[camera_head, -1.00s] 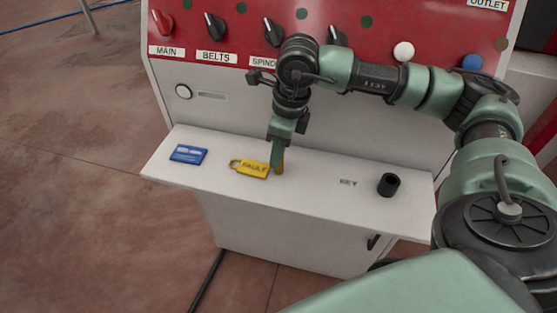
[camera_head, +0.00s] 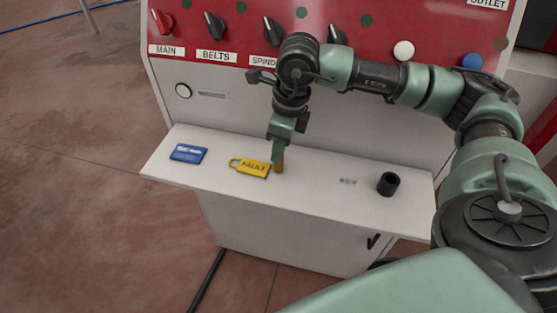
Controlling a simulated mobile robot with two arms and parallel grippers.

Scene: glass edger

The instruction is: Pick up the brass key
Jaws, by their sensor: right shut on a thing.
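The brass key (camera_head: 279,168) shows as a small brownish-gold piece at the tips of my right gripper (camera_head: 278,160). Most of the key is hidden by the fingers. I cannot tell whether its lower end touches the shelf. My left gripper is not in view.
Behind rises the red panel (camera_head: 235,12) with a red knob (camera_head: 162,22) and black knobs.

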